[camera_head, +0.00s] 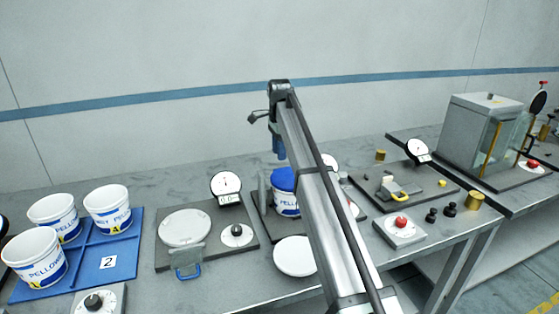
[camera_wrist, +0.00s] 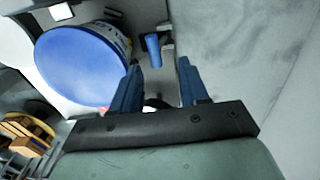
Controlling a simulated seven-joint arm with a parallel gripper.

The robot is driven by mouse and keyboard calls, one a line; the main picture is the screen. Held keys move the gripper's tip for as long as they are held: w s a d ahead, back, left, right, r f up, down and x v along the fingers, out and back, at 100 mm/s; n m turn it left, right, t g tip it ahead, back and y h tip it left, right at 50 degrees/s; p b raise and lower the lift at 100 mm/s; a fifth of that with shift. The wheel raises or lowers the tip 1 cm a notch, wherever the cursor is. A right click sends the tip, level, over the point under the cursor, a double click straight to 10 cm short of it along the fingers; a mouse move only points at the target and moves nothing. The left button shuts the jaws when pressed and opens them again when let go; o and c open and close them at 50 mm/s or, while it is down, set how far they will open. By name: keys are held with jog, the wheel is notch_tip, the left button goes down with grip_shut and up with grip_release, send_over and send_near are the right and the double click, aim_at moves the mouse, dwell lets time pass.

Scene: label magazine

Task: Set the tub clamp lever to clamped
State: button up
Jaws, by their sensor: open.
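A white tub (camera_head: 286,204) with a blue lid (camera_head: 283,178) stands at a dark station in the middle of the bench, partly behind my arm. In the wrist view the lid (camera_wrist: 80,62) fills the upper left. A small blue lever handle (camera_wrist: 152,48) shows beside the tub in the wrist view, just beyond my fingertips and between them in the picture. I cannot tell its setting. My gripper (camera_wrist: 159,68) is open and empty, with blue fingers apart. In the head view my gripper (camera_head: 278,143) hangs above and behind the tub.
Open white tubs (camera_head: 108,208) stand in a blue tray (camera_head: 92,262) at left. A scale plate (camera_head: 184,228) with a blue-handled part (camera_head: 188,271) lies between. A white disc (camera_head: 295,256) lies in front of the tub. A red-knobbed box (camera_head: 400,230) and a glass-sided cabinet (camera_head: 487,130) stand right.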

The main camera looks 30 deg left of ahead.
jog(key=shift+s+d+r+t+y, duration=0.8)
jog(key=shift+s+d+r, duration=0.5)
jog(key=shift+r, duration=2.65)
notch_tip(320, 180, down, 13)
jog(key=w+a, duration=0.3)
notch_tip(320, 180, up, 14)
jog(key=s+d, duration=0.2)
jog(key=w+d+f+m+t, duration=0.1)
jog(key=w+d+f, duration=0.2)
jog(key=w+d, duration=0.5)
jog(key=w+d+f+m+t+h, duration=0.1)
jog(key=w+d+f, duration=0.3)
jog(key=w+d, duration=0.5)
jog(key=shift+w+d+m+h, duration=0.25)
jog(key=shift+d+m+h, duration=0.05)
jog(key=shift+d, duration=3.45)
